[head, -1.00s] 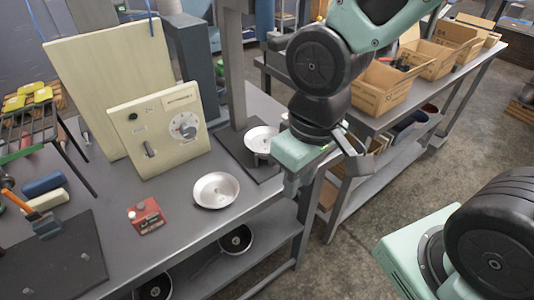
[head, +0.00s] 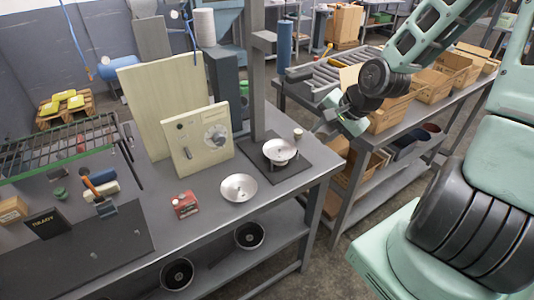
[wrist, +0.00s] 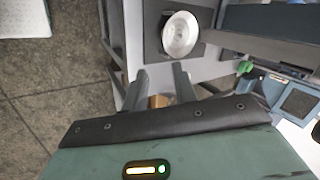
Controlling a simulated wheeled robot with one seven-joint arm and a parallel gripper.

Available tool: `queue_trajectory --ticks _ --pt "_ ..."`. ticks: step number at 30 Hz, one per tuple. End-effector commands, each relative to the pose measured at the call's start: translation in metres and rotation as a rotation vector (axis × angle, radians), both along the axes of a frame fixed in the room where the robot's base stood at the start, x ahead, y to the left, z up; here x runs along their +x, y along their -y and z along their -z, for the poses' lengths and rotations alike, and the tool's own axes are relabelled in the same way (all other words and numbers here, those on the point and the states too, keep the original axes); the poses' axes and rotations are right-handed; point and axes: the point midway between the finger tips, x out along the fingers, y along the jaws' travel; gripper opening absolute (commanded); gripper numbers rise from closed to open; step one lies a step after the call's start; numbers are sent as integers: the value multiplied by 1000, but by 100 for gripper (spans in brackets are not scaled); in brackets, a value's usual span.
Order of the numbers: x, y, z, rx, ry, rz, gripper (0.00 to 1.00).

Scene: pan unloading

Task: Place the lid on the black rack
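A shallow round silver dish (head: 239,188) lies on the grey table. A second silver dish (head: 281,151) sits over the black square base by the post; one silver dish also shows in the wrist view (wrist: 180,36). I cannot tell which of them is the lid. A dark wire rack (head: 62,150) with a green edge stands at the left of the table. My gripper (head: 324,127) is beyond the table's right end, apart from the dishes.
A red box (head: 185,204) and a cream control panel (head: 199,138) stand on the table. Dark pans (head: 249,235) lie on the lower shelf. Cardboard boxes (head: 432,83) line the bench at right.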

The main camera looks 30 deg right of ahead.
Motion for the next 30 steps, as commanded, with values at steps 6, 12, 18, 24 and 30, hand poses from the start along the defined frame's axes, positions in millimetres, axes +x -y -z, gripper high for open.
queue_trajectory --ticks 6,12,18,24,30 --pt "2 25 -9 54 48 121 28" --pt "12 22 10 57 50 123 28" --pt "28 18 33 57 48 121 28" --pt "44 13 57 56 48 121 28" --pt "60 10 79 57 48 121 28"
